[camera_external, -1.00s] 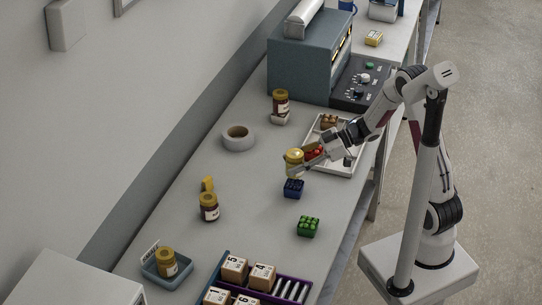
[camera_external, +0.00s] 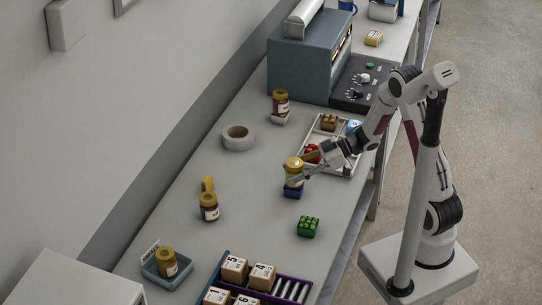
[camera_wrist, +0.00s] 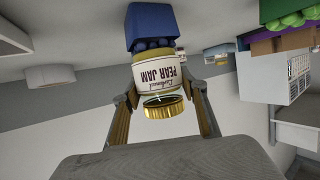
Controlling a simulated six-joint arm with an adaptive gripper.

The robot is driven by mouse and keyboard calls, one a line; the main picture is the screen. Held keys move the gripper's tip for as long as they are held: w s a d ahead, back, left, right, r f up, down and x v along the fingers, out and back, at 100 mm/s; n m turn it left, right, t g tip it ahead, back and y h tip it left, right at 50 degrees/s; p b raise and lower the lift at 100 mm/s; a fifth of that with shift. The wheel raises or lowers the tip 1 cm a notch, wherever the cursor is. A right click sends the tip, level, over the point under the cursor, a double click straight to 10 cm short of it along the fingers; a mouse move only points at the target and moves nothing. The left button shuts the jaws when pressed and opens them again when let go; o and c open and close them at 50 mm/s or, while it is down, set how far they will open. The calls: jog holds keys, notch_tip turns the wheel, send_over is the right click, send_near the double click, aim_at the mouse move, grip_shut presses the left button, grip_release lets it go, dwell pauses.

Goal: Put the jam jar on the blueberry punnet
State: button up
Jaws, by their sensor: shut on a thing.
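A jam jar (camera_external: 293,164) with a gold lid is between the fingers of my gripper (camera_external: 297,180). In the wrist view the jar (camera_wrist: 158,75) has a white label reading "PEAR JAM", and my gripper (camera_wrist: 163,100) is shut on it. The blueberry punnet (camera_external: 292,192) is a small dark blue box on the table. The jar is upright directly over the punnet, and its base appears to meet the berries. In the wrist view the blue punnet (camera_wrist: 152,22) adjoins the jar's base; whether they touch is hard to tell.
A green punnet (camera_external: 307,227) stands at the front right. A white tray (camera_external: 345,172) holds red and brown punnets behind my gripper. Other jars stand left (camera_external: 209,208) and at the back (camera_external: 281,99). A tape roll (camera_external: 238,131) lies back left.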

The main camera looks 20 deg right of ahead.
jog(key=shift+f, duration=0.15)
jog(key=o, duration=1.4)
jog(key=shift+d+r, duration=0.2)
jog(key=shift+r, duration=0.05)
jog(key=shift+v, duration=5.8)
